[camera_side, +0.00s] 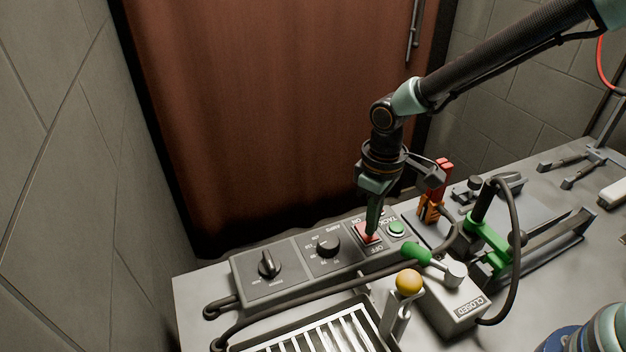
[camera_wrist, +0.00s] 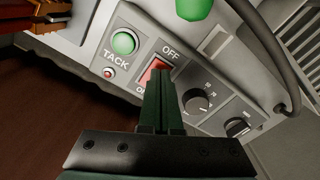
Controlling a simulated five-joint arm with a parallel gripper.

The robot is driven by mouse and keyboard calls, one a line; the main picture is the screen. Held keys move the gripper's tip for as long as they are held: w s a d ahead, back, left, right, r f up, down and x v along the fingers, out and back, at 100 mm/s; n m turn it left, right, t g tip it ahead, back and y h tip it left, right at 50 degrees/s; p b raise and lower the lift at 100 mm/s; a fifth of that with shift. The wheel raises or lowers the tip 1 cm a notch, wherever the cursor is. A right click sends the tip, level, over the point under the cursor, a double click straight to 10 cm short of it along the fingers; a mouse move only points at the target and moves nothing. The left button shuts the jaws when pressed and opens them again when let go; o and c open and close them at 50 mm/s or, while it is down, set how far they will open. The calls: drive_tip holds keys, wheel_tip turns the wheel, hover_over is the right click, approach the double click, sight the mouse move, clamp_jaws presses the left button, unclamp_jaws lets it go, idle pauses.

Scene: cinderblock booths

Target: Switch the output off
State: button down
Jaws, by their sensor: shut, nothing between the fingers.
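A red rocker switch (camera_side: 361,231) sits on the grey control box, with ON marked at its far end and OFF at its near end. It also shows in the wrist view (camera_wrist: 148,76), partly hidden by my fingers. My gripper (camera_side: 370,237) is shut and empty, pointing down at the rocker. In the wrist view its fingertips (camera_wrist: 161,70) lie over the rocker toward the OFF label. They look to be at or touching the rocker's surface; I cannot tell how far the rocker is tipped.
A green TACK button (camera_side: 396,228) is right beside the rocker. Two black knobs (camera_side: 328,246) (camera_side: 268,264) are on the box to the left. Orange-red clamp (camera_side: 434,195) stands behind right.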

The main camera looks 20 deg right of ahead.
drive_tip(key=shift+r, duration=2.9)
drive_tip(key=s+d+r+m+t, duration=0.1)
drive_tip(key=s+d+r+m, duration=0.1)
drive_tip(key=d+r, duration=0.2)
drive_tip(key=s+d+r+m+t, duration=0.1)
drive_tip(key=s+d+r+t, duration=0.1)
drive_tip(key=d, duration=0.5)
drive_tip(key=s+d+r+m+t, duration=0.2)
drive_tip(key=s+d+r, duration=0.2)
drive_tip(key=d+r, duration=0.1)
drive_tip(key=shift+d+r+m, duration=0.15)
drive_tip(key=shift+r+m, duration=0.15)
drive_tip(key=shift+r, duration=0.4)
drive_tip(key=shift+s+d+t, duration=0.3)
drive_tip(key=shift+s+d, duration=0.15)
